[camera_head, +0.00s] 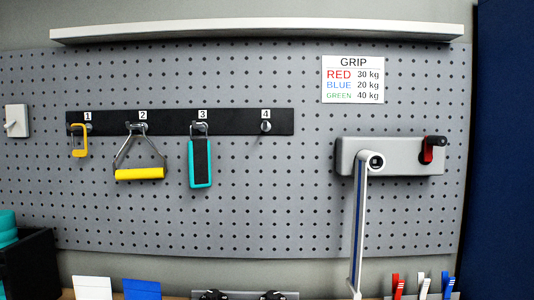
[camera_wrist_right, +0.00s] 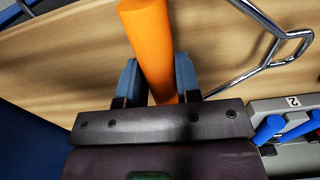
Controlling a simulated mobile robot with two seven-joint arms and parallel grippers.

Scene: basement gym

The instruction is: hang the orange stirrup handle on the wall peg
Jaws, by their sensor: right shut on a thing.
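The orange stirrup handle (camera_wrist_right: 150,40) shows in the right wrist view. My right gripper (camera_wrist_right: 158,72) is shut on its orange grip. Its bent metal frame (camera_wrist_right: 285,45) reaches to the right, over a wooden surface; part of it is out of the picture. In the head view a black rail (camera_head: 235,122) on the pegboard carries numbered pegs. Peg 4 (camera_head: 266,127) is bare. A yellow-gripped stirrup handle (camera_head: 140,174) hangs from peg 2. Neither gripper shows in the head view.
A yellow carabiner (camera_head: 80,140) hangs at peg 1, a teal-and-black item (camera_head: 200,165) at peg 3. A grey wall box (camera_head: 400,158) with a red-and-black knob and long pale bar (camera_head: 359,230) is right of the rail. A white shelf (camera_head: 250,31) runs above.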

